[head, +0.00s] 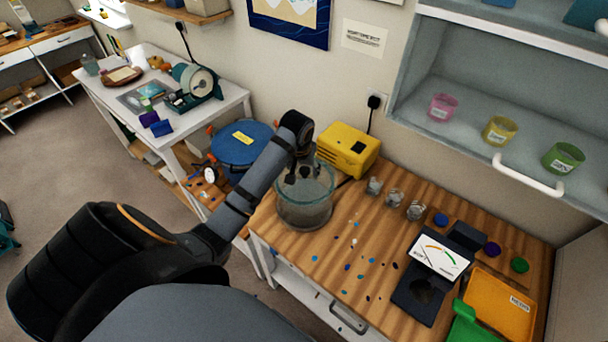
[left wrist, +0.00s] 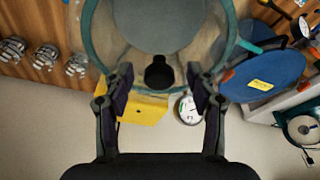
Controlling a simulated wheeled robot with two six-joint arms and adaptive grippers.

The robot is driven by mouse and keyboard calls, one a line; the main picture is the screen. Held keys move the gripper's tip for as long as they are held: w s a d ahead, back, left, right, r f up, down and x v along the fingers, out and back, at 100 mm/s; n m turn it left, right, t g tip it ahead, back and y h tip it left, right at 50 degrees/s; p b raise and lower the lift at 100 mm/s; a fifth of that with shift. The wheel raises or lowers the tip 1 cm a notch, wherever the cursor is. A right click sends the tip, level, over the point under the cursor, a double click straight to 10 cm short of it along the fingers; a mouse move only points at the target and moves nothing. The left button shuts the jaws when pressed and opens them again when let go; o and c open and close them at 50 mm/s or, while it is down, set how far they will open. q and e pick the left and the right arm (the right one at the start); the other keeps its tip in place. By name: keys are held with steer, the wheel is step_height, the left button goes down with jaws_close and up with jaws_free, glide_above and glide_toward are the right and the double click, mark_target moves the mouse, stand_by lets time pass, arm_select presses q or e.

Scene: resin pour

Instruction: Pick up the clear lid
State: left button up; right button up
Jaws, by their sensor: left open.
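A round clear chamber (head: 304,208) stands at the back left of the wooden bench. The clear lid (left wrist: 207,48) appears to lie over its top, with a teal-tinted rim and a dark knob (left wrist: 158,73) in the left wrist view. My left gripper (head: 301,176) is above the chamber, pointing down, and partly hides the lid in the head view. In the left wrist view the left gripper (left wrist: 160,72) is open, with the knob between its fingertips and a gap on both sides. I cannot tell the height gap. My right gripper is not in view.
A yellow pump (head: 348,148) stands behind the chamber, and a blue disc (head: 238,143) with a yellow label is left of it. Several small clear cups (head: 393,197) stand to the right. A scale (head: 432,278) and orange tray (head: 500,308) are further right.

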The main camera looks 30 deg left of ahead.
arm_select(q)
steer(key=shift+w+f, duration=0.1)
steer(key=shift+f, duration=0.2)
steer(key=shift+w+f, duration=0.15)
steer(key=shift+w, duration=0.05)
steer(key=shift+w+a+f, duration=0.1)
steer(key=shift+w, duration=0.1)
steer(key=shift+c, duration=2)
steer(key=shift+s, duration=0.2)
steer(key=c, duration=0.5)
steer(key=shift+w, duration=0.1)
jaws_close()
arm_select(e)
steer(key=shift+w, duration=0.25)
arm_select(q)
steer(key=shift+r, duration=0.2)
